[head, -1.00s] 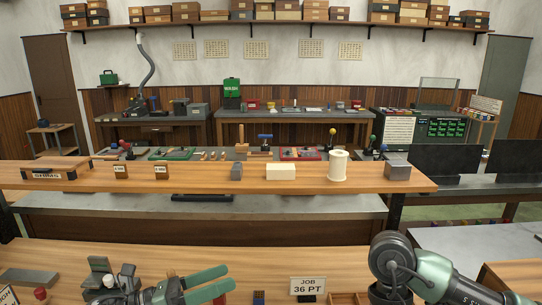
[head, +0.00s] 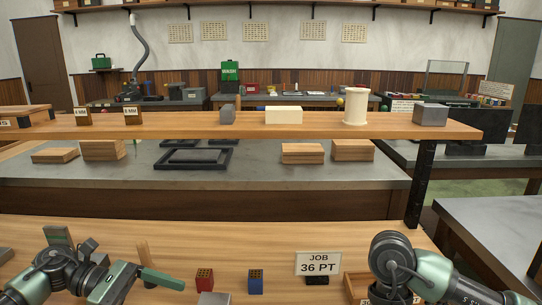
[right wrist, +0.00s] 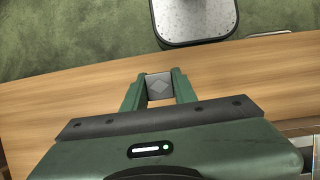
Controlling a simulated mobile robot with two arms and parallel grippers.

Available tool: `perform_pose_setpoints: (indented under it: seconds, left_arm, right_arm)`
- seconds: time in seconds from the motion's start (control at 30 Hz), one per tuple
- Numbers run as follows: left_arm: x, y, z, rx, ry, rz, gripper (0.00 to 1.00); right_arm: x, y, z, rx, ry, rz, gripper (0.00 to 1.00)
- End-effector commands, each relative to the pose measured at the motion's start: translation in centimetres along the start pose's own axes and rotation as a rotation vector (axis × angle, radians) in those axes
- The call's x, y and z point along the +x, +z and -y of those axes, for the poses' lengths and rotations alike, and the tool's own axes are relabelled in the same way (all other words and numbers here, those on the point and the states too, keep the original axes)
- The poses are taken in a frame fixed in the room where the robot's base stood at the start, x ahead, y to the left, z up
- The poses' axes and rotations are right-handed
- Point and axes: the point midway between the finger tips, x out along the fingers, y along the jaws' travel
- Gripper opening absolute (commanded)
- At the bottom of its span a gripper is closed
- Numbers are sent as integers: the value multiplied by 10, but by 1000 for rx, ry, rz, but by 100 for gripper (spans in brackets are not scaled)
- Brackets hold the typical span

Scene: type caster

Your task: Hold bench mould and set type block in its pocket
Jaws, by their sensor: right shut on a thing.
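In the right wrist view, my right gripper (right wrist: 159,80) is shut on a small grey type block (right wrist: 160,87) with a diamond mark on its face. The wooden bench lies beneath it. In the head view, my left gripper (head: 162,279) is at the lower left, its green finger pointing right in front of an upright wooden handle (head: 144,250). Its jaw gap is not clear. A grey block (head: 213,299) is cut off by the bottom edge; I cannot tell if it is the bench mould. No pocket is visible.
A red block (head: 204,279) and a blue block (head: 256,281), both with holes, stand by the JOB 36 PT sign (head: 318,263). A wooden tray (head: 357,286) is beside my right arm. A raised wooden shelf (head: 200,131) crosses behind the bench.

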Motion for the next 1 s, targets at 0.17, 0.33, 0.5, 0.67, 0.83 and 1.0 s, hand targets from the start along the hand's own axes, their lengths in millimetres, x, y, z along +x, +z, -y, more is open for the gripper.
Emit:
perform_pose_setpoints:
  seconds: [0.17, 0.33, 0.5, 0.67, 0.83, 1.0]
  left_arm:
    - [6, -2, 0, 1, -3, -1, 87]
    - [23, 1, 1, 0, -3, 0, 87]
    - [48, 1, 1, -1, -3, 0, 87]
    - [74, -5, 1, 2, -5, 1, 87]
    - [94, -5, 0, 2, -2, 1, 87]
    - [106, -4, 0, 1, -2, 0, 87]
  right_arm:
    - [-2, 0, 0, -1, -1, -1, 0]
    - [-16, 6, 0, -1, -1, -1, 0]
    - [-31, 13, 0, -1, -1, -1, 0]
    - [-28, 12, 0, -1, 0, 0, 0]
    - [-23, 9, 0, -1, -1, -1, 0]
    - [-20, 8, 0, -1, -1, -1, 0]
